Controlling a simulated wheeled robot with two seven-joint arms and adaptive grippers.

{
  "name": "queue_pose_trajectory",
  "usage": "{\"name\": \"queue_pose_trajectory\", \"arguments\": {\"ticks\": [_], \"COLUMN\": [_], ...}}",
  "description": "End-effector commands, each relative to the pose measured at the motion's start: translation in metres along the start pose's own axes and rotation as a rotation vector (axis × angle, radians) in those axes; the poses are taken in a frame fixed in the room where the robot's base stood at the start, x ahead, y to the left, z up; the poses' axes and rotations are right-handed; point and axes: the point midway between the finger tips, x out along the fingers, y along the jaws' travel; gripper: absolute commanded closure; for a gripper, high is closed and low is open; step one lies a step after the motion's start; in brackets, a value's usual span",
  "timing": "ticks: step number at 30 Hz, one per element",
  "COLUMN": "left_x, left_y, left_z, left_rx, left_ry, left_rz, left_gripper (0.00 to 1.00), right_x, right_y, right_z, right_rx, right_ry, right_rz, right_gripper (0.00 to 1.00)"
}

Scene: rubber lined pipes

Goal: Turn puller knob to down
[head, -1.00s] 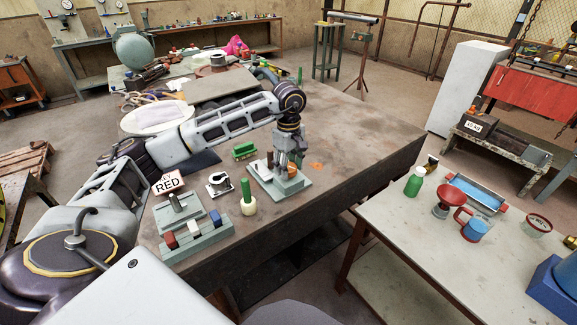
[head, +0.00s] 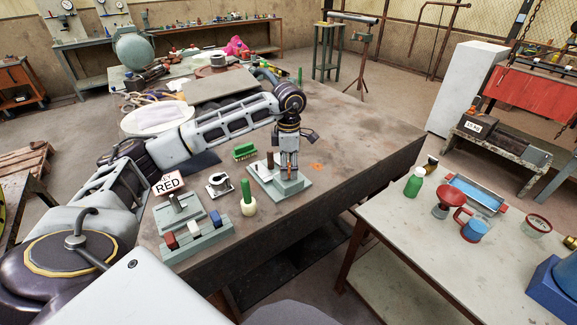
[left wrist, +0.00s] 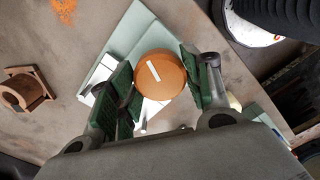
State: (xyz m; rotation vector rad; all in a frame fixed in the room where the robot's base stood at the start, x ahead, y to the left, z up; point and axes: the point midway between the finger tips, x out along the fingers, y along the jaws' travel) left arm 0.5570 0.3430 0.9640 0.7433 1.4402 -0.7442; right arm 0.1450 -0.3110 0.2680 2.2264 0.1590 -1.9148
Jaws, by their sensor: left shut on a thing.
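The puller knob (left wrist: 160,75) is a round copper-orange disc with a short white line on its face, which runs slightly tilted in the left wrist view. It sits on a pale green-grey plate base (head: 293,186) on the table. My left gripper (head: 288,170) points straight down over that base. In the left wrist view the gripper (left wrist: 158,80) has its two green pads on either side of the knob, shut on it. My right gripper is not in view.
Close to the base stand a green-handled tool (head: 247,198), a white clamp-like part (head: 219,183), a green brush (head: 244,151) and a RED sign (head: 168,185). A block stand (head: 194,238) is nearer.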

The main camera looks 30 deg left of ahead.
Motion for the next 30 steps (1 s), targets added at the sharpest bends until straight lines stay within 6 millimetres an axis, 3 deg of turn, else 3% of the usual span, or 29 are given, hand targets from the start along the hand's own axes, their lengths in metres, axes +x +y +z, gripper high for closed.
{"name": "queue_pose_trajectory", "arguments": {"ticks": [30], "left_x": [-0.002], "left_y": [0.001], "left_z": [0.000], "left_rx": [-0.811], "left_ry": [-0.003], "left_rz": [0.002], "left_gripper": [0.75], "right_x": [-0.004], "right_y": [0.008], "right_z": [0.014], "right_rx": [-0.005], "right_ry": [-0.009], "right_rz": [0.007], "right_gripper": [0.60]}}
